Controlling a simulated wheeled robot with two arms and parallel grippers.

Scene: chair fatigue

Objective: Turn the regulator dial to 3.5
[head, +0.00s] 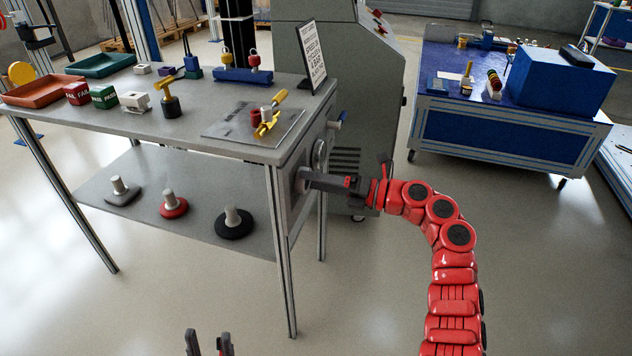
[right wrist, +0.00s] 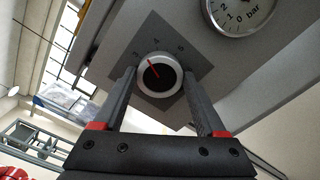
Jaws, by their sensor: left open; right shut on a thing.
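The regulator dial (right wrist: 158,75) is a round knob with a white rim, a black face and a red pointer line, on a grey square scale plate (right wrist: 153,30) in the right wrist view. The red line points up and left in that view; the scale numbers are small and hard to read exactly. My right gripper (right wrist: 158,85) is shut on the dial, one finger on each side of it. In the head view my right gripper (head: 302,179) reaches the table's end panel and the dial is hidden. My left gripper (head: 208,340) is open and empty at the bottom edge.
A round pressure gauge (right wrist: 240,12) marked bar sits beside the dial; it also shows in the head view (head: 319,153). The grey workbench (head: 190,120) holds trays, small blocks and a sign (head: 312,55). A blue cart (head: 490,125) stands at the right.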

